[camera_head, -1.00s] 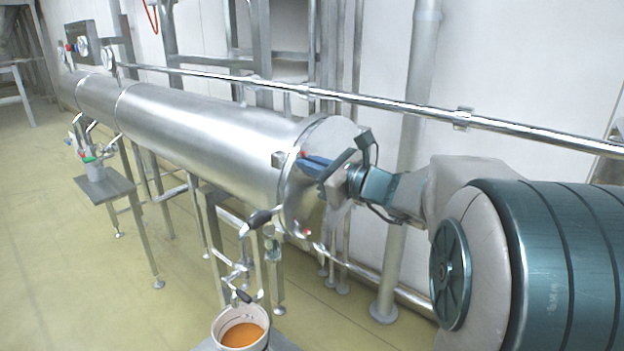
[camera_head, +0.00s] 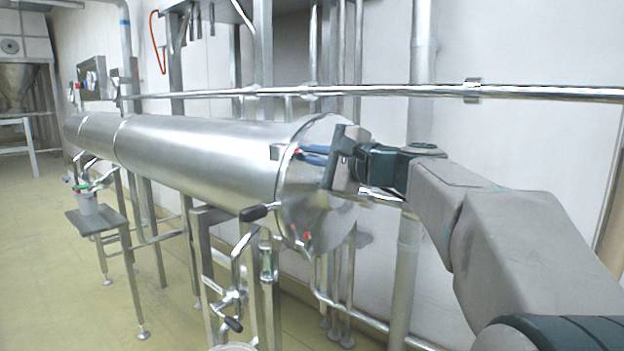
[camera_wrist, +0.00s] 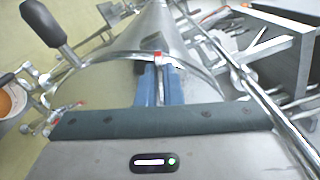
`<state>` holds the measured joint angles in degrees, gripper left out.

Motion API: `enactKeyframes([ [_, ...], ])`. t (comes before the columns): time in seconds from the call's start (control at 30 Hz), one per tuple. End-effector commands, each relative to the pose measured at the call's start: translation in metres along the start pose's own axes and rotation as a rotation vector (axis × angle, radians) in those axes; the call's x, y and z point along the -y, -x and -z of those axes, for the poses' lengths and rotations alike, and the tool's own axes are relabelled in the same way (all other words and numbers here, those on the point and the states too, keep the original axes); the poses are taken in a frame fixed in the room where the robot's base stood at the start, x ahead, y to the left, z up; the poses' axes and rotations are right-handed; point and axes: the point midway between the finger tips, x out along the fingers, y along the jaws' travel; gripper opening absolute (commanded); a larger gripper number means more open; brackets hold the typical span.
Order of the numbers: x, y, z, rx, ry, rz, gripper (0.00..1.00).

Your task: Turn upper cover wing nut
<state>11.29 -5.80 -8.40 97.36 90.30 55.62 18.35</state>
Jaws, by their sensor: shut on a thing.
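The upper wing nut is a small red piece (camera_head: 298,152) at the upper rim of the round steel cover (camera_head: 315,215), on the near end of the long cylinder (camera_head: 215,155). In the wrist view its red tip (camera_wrist: 158,55) shows just beyond my blue fingertips. My gripper (camera_head: 313,154) reaches in from the right across the cover face. In the wrist view its two blue fingers (camera_wrist: 159,80) are close together, shut on the upper wing nut. The fingers hide most of the nut. A lower red fastener (camera_head: 307,236) sits near the cover's bottom edge.
A black-handled lever (camera_head: 256,212) juts out left of the cover, and shows large in the wrist view (camera_wrist: 45,22). A horizontal pipe (camera_head: 400,90) runs behind, along the wall. Valves and pipework (camera_head: 235,295) stand below. The floor at left is open.

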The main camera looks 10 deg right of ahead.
Motion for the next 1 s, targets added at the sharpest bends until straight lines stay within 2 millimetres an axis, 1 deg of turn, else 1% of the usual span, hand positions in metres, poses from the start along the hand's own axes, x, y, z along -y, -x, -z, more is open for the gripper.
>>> enactKeyframes([
  [0.03, -0.0071, -0.0001, 0.0025, 0.001, 0.045, 0.001, 0.00],
  [0.3, -0.0065, -0.0005, 0.0015, 0.002, 0.261, 0.000, 0.00],
  [0.5, -0.0055, -0.0003, 0.0011, 0.002, 0.373, 0.000, 0.00],
  [0.73, -0.0041, -0.0003, 0.0008, 0.002, 0.441, -0.001, 0.00],
  [1.0, -0.0030, -0.0004, 0.0004, 0.002, 0.462, -0.001, 0.00],
])
